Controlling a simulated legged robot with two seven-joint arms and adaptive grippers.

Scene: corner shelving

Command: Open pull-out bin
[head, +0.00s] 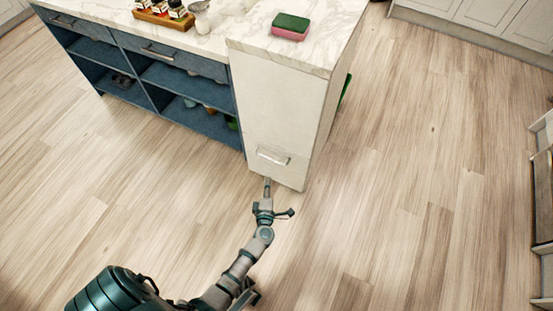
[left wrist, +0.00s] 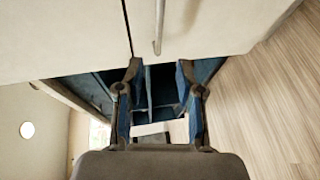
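The pull-out bin has a tall white front panel (head: 280,105) at the end of the island, and it looks flush beneath the countertop. Its metal bar handle (head: 272,156) is low on the panel. My left gripper (head: 279,198) is just below the handle, near the panel's bottom edge, with its fingers spread. In the left wrist view, the two fingers (left wrist: 160,76) are apart with nothing between them. The handle (left wrist: 158,28) shows beyond the fingertips, on the panel (left wrist: 205,25), and looks apart from them. My right gripper is not in view.
The marble countertop (head: 215,38) holds a sponge (head: 290,26) and a wooden tray (head: 165,18) with jars. Blue open shelves (head: 170,80) adjoin the panel at left. Wood floor (head: 410,190) in front and at right is clear. Another shelf unit (head: 543,200) stands at far right.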

